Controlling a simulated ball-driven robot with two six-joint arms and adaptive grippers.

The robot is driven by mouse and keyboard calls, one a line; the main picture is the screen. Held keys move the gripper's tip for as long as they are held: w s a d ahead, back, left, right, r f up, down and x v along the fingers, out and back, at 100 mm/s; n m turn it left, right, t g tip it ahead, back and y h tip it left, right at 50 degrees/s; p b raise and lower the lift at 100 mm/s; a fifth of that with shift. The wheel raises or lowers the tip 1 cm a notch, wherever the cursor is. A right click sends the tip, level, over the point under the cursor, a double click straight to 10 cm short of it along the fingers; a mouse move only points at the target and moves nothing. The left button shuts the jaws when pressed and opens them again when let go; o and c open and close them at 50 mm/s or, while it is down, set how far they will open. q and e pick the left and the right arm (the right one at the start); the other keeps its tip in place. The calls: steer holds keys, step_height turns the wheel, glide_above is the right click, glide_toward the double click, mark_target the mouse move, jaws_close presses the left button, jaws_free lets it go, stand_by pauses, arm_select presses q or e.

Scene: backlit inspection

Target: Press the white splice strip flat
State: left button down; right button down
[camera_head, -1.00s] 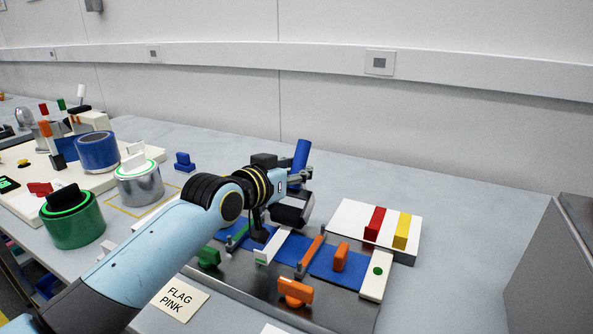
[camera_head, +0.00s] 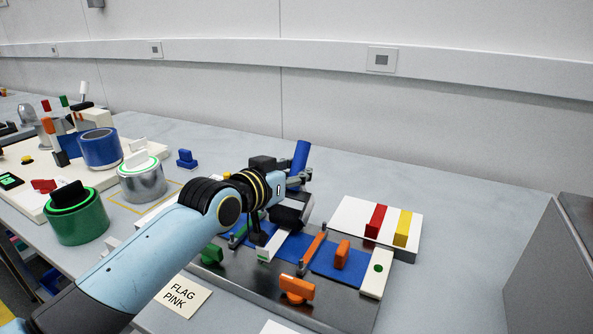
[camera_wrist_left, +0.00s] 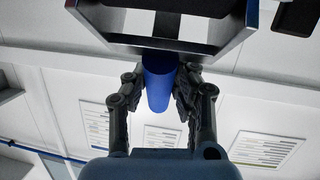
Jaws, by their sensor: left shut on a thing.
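My left gripper (camera_head: 300,180) is shut on a tool with a blue cylindrical handle (camera_head: 301,153). The handle also shows between the fingers in the left wrist view (camera_wrist_left: 159,82). The tool's dark, blocky head (camera_head: 290,212) hangs low over a dark metal plate (camera_head: 340,306). A blue band (camera_head: 327,262) runs across the plate. A white strip with a green mark (camera_head: 266,252) lies across the band, just below the tool head and partly hidden by my gripper. I cannot tell whether the tool touches it, or whether the strip is flat. My right gripper is not in view.
Orange clips (camera_head: 297,289) and a white end piece with a green dot (camera_head: 375,275) are on the plate. A white block (camera_head: 350,212) bears red and yellow bars behind it. Green (camera_head: 76,220) and silver (camera_head: 142,184) rolls stand left.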

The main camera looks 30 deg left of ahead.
arm_select(q)
steer(key=shift+s+f, duration=0.15)
steer(key=shift+s, duration=0.15)
steer(key=shift+s+p, duration=0.4)
steer(key=shift+p, duration=0.1)
steer(key=shift+s, duration=0.15)
steer(key=shift+s+d+p, duration=0.1)
steer(key=shift+s+p, duration=0.2)
steer(key=shift+p, duration=0.05)
steer(key=shift+s, duration=0.1)
steer(key=shift+s, duration=0.1)
stand_by(0.3)
steer(key=shift+s+p, duration=0.35)
steer(key=shift+s, duration=0.15)
steer(key=shift+s, duration=0.2)
